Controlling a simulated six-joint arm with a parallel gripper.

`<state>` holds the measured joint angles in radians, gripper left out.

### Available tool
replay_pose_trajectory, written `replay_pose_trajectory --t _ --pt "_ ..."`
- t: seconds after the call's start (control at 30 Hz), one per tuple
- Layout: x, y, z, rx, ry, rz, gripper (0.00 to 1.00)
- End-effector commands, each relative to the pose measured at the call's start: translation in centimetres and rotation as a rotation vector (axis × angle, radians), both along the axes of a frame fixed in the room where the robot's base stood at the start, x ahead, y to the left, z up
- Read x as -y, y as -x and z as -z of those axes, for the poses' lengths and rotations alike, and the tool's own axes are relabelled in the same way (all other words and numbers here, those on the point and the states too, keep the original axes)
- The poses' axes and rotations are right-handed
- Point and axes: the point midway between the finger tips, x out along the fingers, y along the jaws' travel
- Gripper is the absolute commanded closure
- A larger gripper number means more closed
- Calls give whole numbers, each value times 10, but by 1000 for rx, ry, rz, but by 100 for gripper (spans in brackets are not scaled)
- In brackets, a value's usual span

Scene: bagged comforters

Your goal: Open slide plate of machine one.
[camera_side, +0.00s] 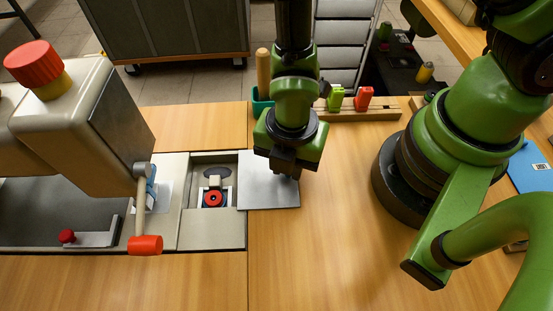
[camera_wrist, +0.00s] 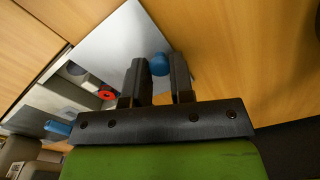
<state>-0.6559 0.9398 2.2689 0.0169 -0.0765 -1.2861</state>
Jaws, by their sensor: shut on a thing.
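The slide plate (camera_side: 268,194) is a flat silver sheet, drawn out to the right of the machine bed over the wooden table. It also shows in the wrist view (camera_wrist: 112,44). The cavity beside it is uncovered, with a red ring (camera_side: 214,199) inside. The sewing machine (camera_side: 82,125) stands at the left. My gripper (camera_side: 286,172) is low over the plate's right part. In the wrist view its two dark fingers (camera_wrist: 160,66) stand on either side of a blue knob (camera_wrist: 159,63) at the plate's edge, and they are shut on it. The knob is hidden in the side view.
Behind my gripper, a wooden rack (camera_side: 385,111) holds a green and a red item, beside a teal cup (camera_side: 261,102). A blue item (camera_side: 530,167) lies far right. The table front is clear.

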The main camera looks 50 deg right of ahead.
Motion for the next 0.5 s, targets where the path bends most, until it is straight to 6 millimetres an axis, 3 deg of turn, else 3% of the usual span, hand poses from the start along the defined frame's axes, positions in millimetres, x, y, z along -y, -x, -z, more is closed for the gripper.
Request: replay_pose_trajectory --t 0.17,0.2,0.3,0.5 --pt "0 0 0 0 0 2 100" --pt "0 0 0 0 0 2 71" --pt "0 -1 0 0 0 2 52" --pt "-1 -1 0 1 0 1 52"
